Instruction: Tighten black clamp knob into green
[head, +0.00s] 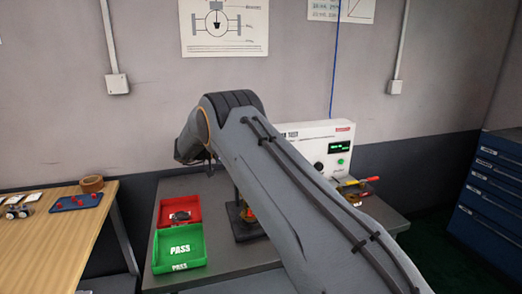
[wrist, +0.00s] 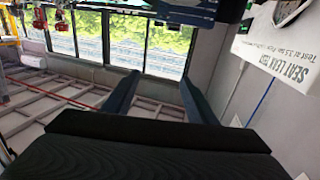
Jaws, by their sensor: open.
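My gripper (wrist: 160,78) shows in the wrist view with its two fingers well apart and nothing between them. Windows and ceiling beams lie beyond the fingers. In the head view my arm covers the middle of the bench and my gripper cannot be made out. A dark fixture (head: 245,228) with a yellowish part stands on the bench, partly hidden by my arm. I cannot make out the black clamp knob or a green mark on it. My gripper touches nothing that I can see.
A white tester (head: 326,139) with a green-lit display stands at the back of the grey bench. A green PASS tray (head: 180,266) and a red tray (head: 189,201) holding a dark part are at the left. A wooden table (head: 50,247) and blue drawers (head: 490,195) flank the bench.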

